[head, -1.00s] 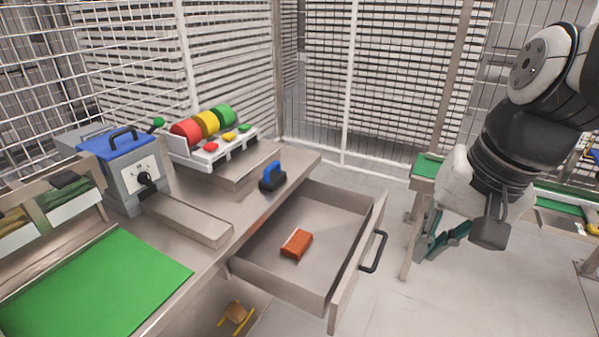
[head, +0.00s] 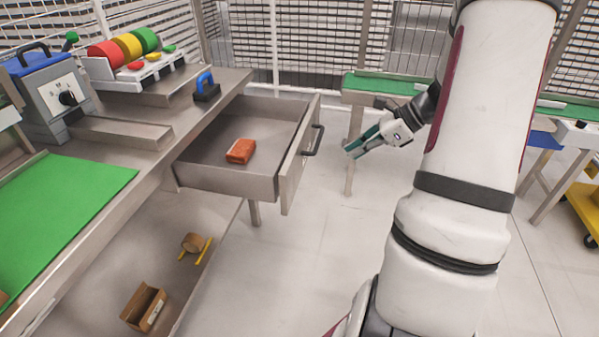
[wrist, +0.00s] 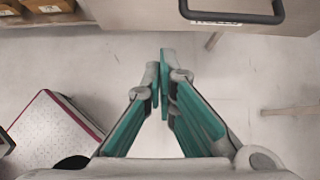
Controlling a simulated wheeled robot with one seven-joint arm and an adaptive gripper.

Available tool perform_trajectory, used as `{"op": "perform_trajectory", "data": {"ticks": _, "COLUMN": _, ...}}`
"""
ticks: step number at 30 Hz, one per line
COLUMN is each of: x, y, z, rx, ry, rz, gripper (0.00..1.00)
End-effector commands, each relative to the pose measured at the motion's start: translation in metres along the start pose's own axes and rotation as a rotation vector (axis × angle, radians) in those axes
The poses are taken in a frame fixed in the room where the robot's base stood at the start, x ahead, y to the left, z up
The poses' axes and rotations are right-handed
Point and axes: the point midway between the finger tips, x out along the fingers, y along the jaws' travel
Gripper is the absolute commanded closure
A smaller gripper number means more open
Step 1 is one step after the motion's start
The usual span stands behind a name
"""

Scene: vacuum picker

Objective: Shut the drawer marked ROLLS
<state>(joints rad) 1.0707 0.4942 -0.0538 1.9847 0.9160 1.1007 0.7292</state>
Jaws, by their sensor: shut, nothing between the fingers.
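A grey drawer (head: 228,180) stands pulled out from under the workbench in the head view. It has a black bar handle (head: 313,140) on its front panel, and an orange-red packet (head: 241,151) lies inside. In the wrist view the black handle (wrist: 232,14) is at the top, with a partly hidden label below it that seems to read ROLLS. My gripper (head: 350,151) is to the right of the drawer front, apart from the handle. In the wrist view its teal fingers (wrist: 164,55) are shut and hold nothing.
The workbench carries a green mat (head: 62,210), a blue-topped machine (head: 52,92), coloured tape rolls (head: 126,46) and a blue-handled tool (head: 206,88). A lower shelf holds a small carton (head: 144,308). A green-topped table (head: 385,84) stands behind my gripper.

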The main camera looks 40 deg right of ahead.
Motion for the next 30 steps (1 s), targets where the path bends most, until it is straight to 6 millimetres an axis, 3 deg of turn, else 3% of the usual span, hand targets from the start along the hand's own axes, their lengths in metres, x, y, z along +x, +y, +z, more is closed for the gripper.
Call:
{"op": "perform_trajectory", "data": {"ticks": 5, "x": 0.014, "y": -0.002, "z": -0.003, "rx": 0.012, "ry": -0.006, "rz": -0.002, "gripper": 1.0}}
{"op": "perform_trajectory", "data": {"ticks": 19, "x": 0.103, "y": -0.001, "z": -0.002, "rx": 0.008, "ry": -0.004, "rz": 0.001, "gripper": 1.0}}
{"op": "perform_trajectory", "data": {"ticks": 30, "x": 0.127, "y": -0.002, "z": 0.026, "rx": 0.007, "ry": -0.003, "rz": -0.003, "gripper": 1.0}}
